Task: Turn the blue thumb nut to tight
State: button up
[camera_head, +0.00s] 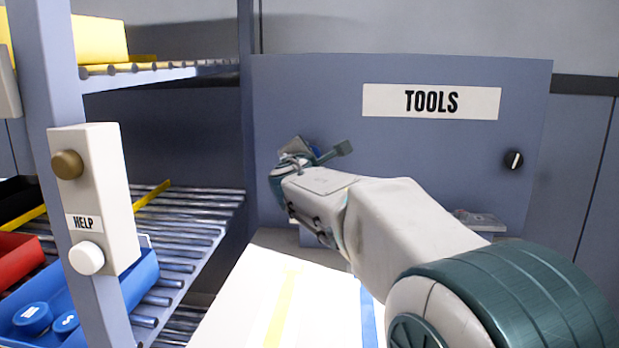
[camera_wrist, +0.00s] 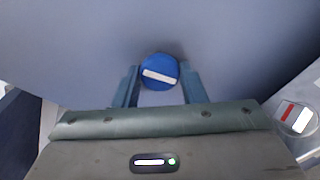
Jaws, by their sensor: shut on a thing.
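The blue thumb nut (camera_wrist: 159,68) shows in the wrist view as a round blue knob with a white bar across its face. The bar is nearly level, its right end slightly lower. My gripper (camera_wrist: 159,82) has one finger on each side of the nut and is shut on it.
The TOOLS panel (camera_head: 420,150) stands behind my gripper, with a small black knob (camera_head: 514,160) at its right. A post with a HELP box (camera_head: 97,200) and a roller rack (camera_head: 195,230) stand left. A blue bin (camera_head: 135,285) holds blue round pieces. A pale surface (camera_head: 250,300) lies below.

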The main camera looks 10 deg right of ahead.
jog(key=shift+m+b, duration=2.25)
jog(key=shift+m, duration=0.05)
jog(key=o, duration=1)
jog(key=v, duration=1.3)
jog(key=shift+s+a, duration=0.15)
jog(key=shift+s, duration=0.2)
